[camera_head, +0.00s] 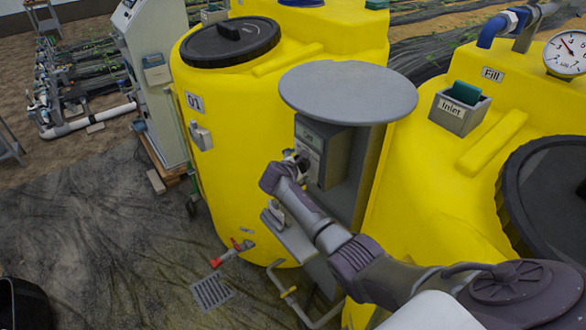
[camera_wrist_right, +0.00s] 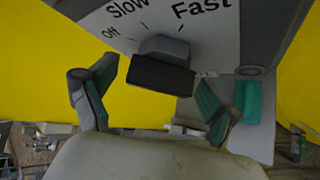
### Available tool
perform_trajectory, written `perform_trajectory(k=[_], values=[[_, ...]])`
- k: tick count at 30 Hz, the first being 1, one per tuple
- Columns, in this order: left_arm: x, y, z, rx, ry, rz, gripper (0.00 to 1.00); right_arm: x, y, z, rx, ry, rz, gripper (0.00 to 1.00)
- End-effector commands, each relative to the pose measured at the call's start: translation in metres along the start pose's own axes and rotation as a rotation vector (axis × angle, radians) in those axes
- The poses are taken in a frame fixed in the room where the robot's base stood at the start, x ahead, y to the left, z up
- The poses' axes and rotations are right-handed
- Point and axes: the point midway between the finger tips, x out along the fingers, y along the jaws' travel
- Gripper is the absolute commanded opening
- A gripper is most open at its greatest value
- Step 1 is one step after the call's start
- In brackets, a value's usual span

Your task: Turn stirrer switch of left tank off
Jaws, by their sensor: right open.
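The stirrer switch is a dark knob (camera_wrist_right: 162,68) on a grey panel marked Off, Slow and Fast in the right wrist view. I cannot tell surely which mark it points at. My right gripper (camera_wrist_right: 157,88) is open, with its green-padded fingers apart on either side of the knob and nothing held. In the head view, the right gripper (camera_head: 296,161) is at the front of the grey switch box (camera_head: 335,150), where it hides the knob. The box sits under a round grey plate, beside the yellow left tank (camera_head: 230,150) labelled 01. My left gripper is not in view.
The round grey plate (camera_head: 348,92) overhangs the switch box. Another yellow tank (camera_head: 440,190) with an Inlet box and a gauge (camera_head: 567,53) stands at the right. A red-handled valve (camera_head: 233,251) is low at the left tank. The dark floor sheet at left is mostly clear.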

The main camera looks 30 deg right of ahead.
Motion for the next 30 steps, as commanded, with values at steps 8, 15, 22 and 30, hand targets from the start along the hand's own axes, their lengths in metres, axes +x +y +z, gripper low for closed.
perform_trajectory(k=[8, 15, 22, 30], values=[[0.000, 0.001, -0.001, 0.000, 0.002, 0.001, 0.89, -0.039, 0.000, -0.001, 0.001, 0.003, 0.004, 0.89], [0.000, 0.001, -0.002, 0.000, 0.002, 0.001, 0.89, -0.085, -0.001, -0.001, 0.000, 0.004, 0.002, 0.89], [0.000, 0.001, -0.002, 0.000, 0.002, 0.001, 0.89, -0.112, -0.001, -0.001, -0.001, 0.003, 0.000, 0.89], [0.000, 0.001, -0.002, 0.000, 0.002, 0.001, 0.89, -0.116, -0.001, -0.001, -0.001, 0.002, -0.001, 0.89]])
